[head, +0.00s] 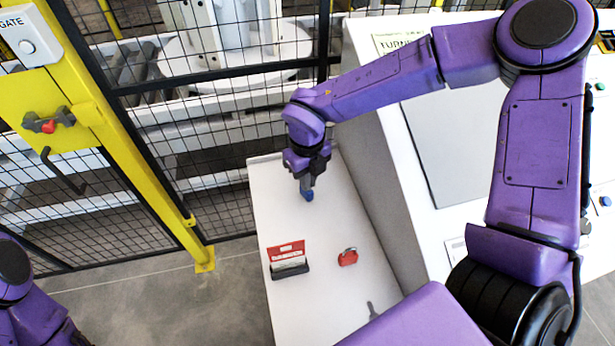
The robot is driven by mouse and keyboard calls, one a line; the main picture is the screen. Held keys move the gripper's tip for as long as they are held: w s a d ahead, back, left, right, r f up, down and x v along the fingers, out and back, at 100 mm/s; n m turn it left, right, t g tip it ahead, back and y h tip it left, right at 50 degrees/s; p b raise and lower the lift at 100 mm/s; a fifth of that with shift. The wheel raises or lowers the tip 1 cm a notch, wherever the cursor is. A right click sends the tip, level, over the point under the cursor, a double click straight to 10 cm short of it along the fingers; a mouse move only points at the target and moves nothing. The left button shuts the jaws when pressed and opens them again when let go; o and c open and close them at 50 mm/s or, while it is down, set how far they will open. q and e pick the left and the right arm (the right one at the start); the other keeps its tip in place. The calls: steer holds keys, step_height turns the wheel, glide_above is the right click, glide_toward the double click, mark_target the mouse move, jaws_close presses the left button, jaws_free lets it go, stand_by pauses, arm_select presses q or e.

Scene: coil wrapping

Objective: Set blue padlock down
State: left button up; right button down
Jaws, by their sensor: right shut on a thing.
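My right gripper (307,188) reaches in over the far end of a narrow white table (320,230). It points down and is shut on the blue padlock (307,195), which shows just below the fingertips. The padlock is at or just above the tabletop; I cannot tell if it touches. The gripper hides its upper part. My left arm shows at the lower left edge, but its gripper is not in the picture.
A white console (440,150) flanks the right side. A yellow gate post (150,170) and black mesh fence stand left and behind.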

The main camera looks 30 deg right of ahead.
steer(key=shift+s+f, duration=0.1)
steer(key=c, duration=1.3)
jaws_free()
steer(key=shift+w+f, duration=0.15)
steer(key=shift+w, duration=0.1)
steer(key=shift+s+r, duration=0.1)
steer(key=shift+r, duration=0.35)
steer(key=shift+r+b, duration=1.1)
steer(key=shift+r, duration=4.75)
